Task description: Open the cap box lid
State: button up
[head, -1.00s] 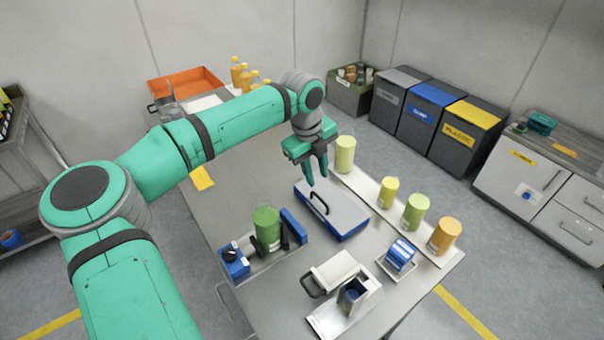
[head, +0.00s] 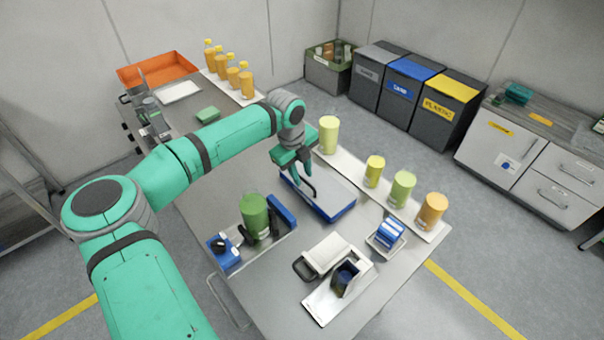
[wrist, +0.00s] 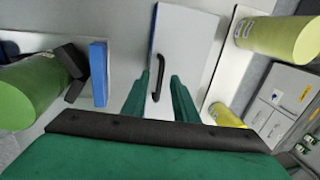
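The cap box (head: 330,203) is a flat blue box with a grey lid (head: 335,190) and a black bar handle (head: 309,188). It sits on the steel table with its lid down. My gripper (head: 302,180) points down over the handle end of the lid. In the wrist view, my gripper (wrist: 160,88) has its two green fingers apart, with the black handle (wrist: 163,78) showing between them. The handle does not look clamped. Whether a finger touches it or the lid I cannot tell.
A green canister (head: 254,215) stands in a blue-and-black holder left of the box. A white strip with several coloured canisters (head: 403,188) runs along the right. A white-lidded device (head: 327,252) and a small blue stack (head: 389,235) stand in front.

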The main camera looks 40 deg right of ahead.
jog(key=shift+d+f, duration=0.1)
jog(key=shift+f, duration=0.15)
grip_shut()
dwell(1.4)
